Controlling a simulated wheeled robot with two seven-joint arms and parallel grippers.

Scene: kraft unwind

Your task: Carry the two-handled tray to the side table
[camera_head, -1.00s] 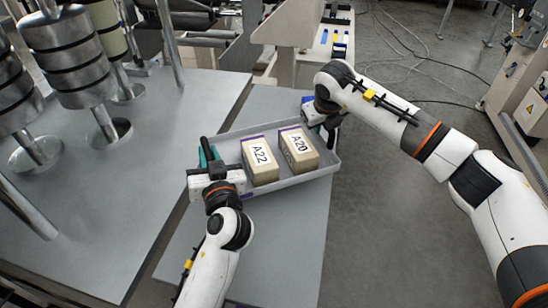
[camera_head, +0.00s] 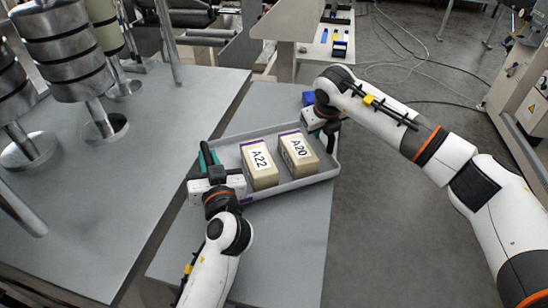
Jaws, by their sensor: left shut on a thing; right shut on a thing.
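The grey tray (camera_head: 292,187) carries two tan blocks, one labelled A22 (camera_head: 260,164) and one labelled A20 (camera_head: 298,154). It is over or on a grey table (camera_head: 285,245); I cannot tell whether it touches the top. My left gripper (camera_head: 212,175) is shut on the tray's left end, by a teal handle (camera_head: 207,155). My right gripper (camera_head: 325,125) is shut at the tray's far right end; the handle there is mostly hidden by my gripper. Both blocks stand inside the tray.
A larger grey table (camera_head: 120,190) with metal roller stands (camera_head: 70,50) is on the left. Machines stand at the back and right (camera_head: 530,105). Cables (camera_head: 400,65) lie on the floor; the floor right of the table is mostly open.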

